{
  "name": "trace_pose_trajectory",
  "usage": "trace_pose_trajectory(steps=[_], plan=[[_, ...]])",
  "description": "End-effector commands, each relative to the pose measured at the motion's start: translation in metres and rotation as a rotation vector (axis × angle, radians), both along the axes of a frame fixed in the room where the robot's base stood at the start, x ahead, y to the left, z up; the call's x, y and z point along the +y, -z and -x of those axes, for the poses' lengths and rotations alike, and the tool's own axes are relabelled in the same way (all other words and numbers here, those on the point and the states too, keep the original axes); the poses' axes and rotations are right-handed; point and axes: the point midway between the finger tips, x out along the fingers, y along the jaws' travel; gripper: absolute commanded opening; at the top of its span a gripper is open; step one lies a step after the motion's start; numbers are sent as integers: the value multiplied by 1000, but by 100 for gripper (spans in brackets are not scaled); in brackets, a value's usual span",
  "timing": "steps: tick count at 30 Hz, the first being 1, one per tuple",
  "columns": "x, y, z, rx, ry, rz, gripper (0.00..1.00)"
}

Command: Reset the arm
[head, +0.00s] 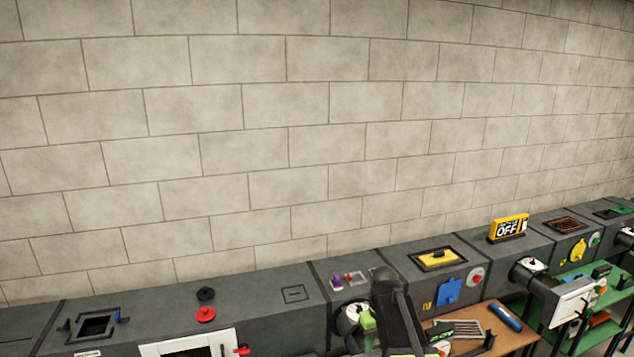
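My dark arm (397,315), with green parts near its lower end, rises from the bottom edge right of the middle in the head view. It stands in front of the grey duct and hides part of it. I cannot make out the fingertips of my gripper against the dark parts at the bottom edge, nor whether it holds anything.
A long grey duct (262,292) runs below a block wall (240,150). A brown bench (500,336) bears a grille (468,328) and a blue cylinder (505,317). A green shelf (560,338) stands right.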

Motion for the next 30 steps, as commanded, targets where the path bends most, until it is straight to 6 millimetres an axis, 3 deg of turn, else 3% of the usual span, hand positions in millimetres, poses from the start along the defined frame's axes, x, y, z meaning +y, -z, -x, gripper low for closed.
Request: trace_pose_trajectory(steps=[1, 8, 15, 20, 30], plan=[[0, 20, 6, 0, 0, 0, 33], [1, 74, 37, 0, 16, 0, 33], [1, 145, 107, 0, 137, 0, 33], [1, 136, 136, 0, 254, 0, 33], [5, 135, 132, 0, 308, 0, 33]])
